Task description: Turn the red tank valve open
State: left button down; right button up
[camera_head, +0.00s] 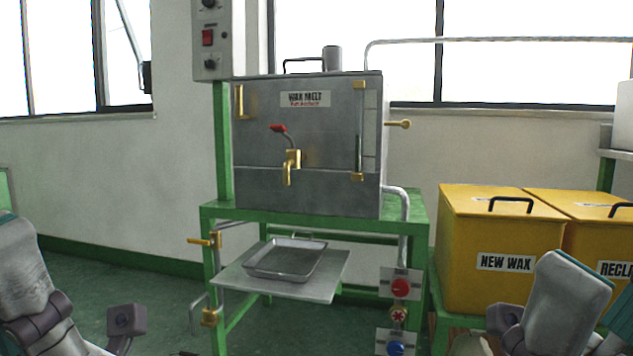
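A grey metal wax melt tank (335,110) stands on a green frame. A brass tap (291,165) with a red-tipped lever (278,128) sits on its front; the lever points up and left. Lower right on the frame, a panel carries a red knob (401,288), a small red handwheel (398,316) and a blue knob (396,348). Parts of my left and right arms show at the bottom corners, apart from the tank. No gripper fingers are visible.
A metal tray (285,259) rests on a shelf (325,287) below the tap. A control box (211,40) with a red switch hangs upper left. Yellow bins (490,235) stand at right, the nearer labelled NEW WAX. The floor at left is clear.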

aim_at(401, 287)
jog(key=i+j, duration=0.4)
jog(key=i, duration=0.15)
jog(key=i+j, duration=0.4)
jog(key=i, duration=0.2)
